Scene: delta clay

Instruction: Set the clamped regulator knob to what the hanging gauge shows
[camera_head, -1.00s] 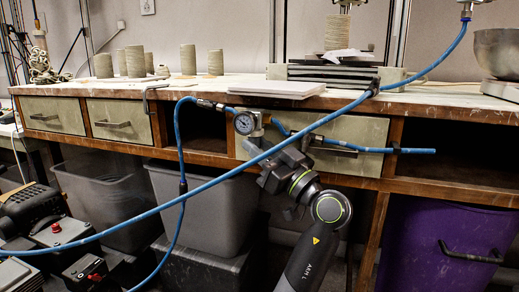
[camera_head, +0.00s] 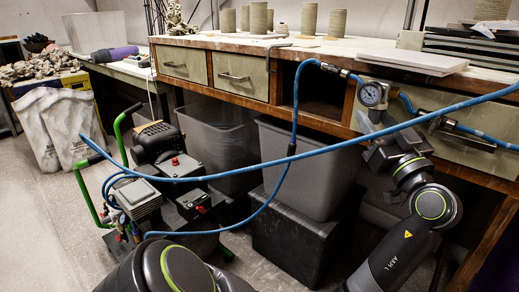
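A round white-faced gauge (camera_head: 372,94) with a dark rim sits at the bench's front edge, joined to blue hose on both sides. Its needle and numbers are too small to read. A pale metal body, apparently the regulator, shows beside and behind it; its knob cannot be made out. My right gripper is not in view.
A blue hose (camera_head: 230,170) crosses in front of the bench (camera_head: 290,48). A compressor (camera_head: 157,141) with green handles stands on the floor at left. Grey bins (camera_head: 310,165) sit under the bench. Pale sacks (camera_head: 55,125) stand far left, with open floor before them.

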